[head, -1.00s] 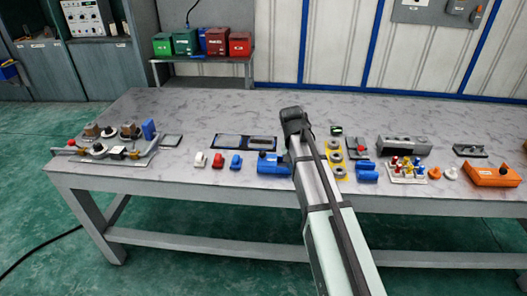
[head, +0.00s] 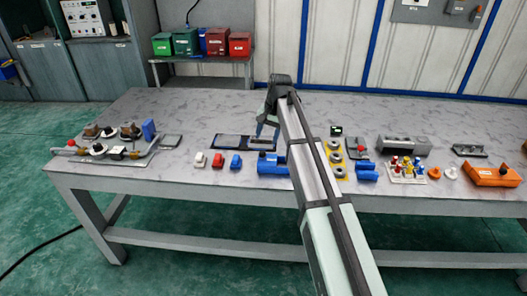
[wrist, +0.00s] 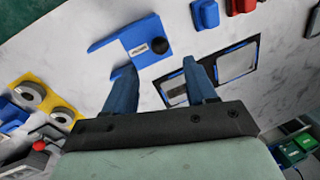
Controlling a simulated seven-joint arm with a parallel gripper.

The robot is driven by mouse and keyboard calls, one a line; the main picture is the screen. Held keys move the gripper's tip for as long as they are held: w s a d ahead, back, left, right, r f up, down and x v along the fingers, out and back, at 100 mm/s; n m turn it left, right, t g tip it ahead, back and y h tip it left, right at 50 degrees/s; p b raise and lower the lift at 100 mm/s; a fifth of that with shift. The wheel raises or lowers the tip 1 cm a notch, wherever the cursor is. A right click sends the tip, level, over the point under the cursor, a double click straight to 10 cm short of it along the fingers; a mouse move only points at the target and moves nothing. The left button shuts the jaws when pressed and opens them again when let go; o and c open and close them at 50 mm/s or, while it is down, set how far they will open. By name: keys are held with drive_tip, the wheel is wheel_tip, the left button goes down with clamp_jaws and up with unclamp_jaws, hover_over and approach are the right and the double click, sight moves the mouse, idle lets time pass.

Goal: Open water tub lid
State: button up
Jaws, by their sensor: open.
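A blue tub (head: 270,164) with a black knob sits near the front middle of the table, partly hidden at its right by my arm in the head view. In the wrist view the blue tub (wrist: 136,40) shows a white label too small to read and the black knob (wrist: 160,46). My gripper (head: 265,132) is above the table, behind the tub in the head view. In the wrist view my gripper (wrist: 160,70) has its two blue fingers spread, with nothing between them. The fingers appear apart from the knob.
Two dark-framed panels (head: 230,141) lie behind the tub. Small white (head: 200,160), red (head: 218,161) and blue (head: 236,161) blocks stand left of it. A yellow plate with grey rings (head: 336,156) lies right of my arm. An orange box (head: 490,176) sits far right.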

sight(263, 152)
drive_tip(key=f, duration=0.2)
drive_tip(key=a+f, duration=0.1)
drive_tip(key=f, duration=0.4)
drive_tip(key=shift+w+a+f, duration=0.15)
drive_tip(key=shift+a+f, duration=0.1)
drive_tip(key=shift+f, duration=0.15)
drive_tip(key=shift+c, duration=0.5)
clamp_jaws()
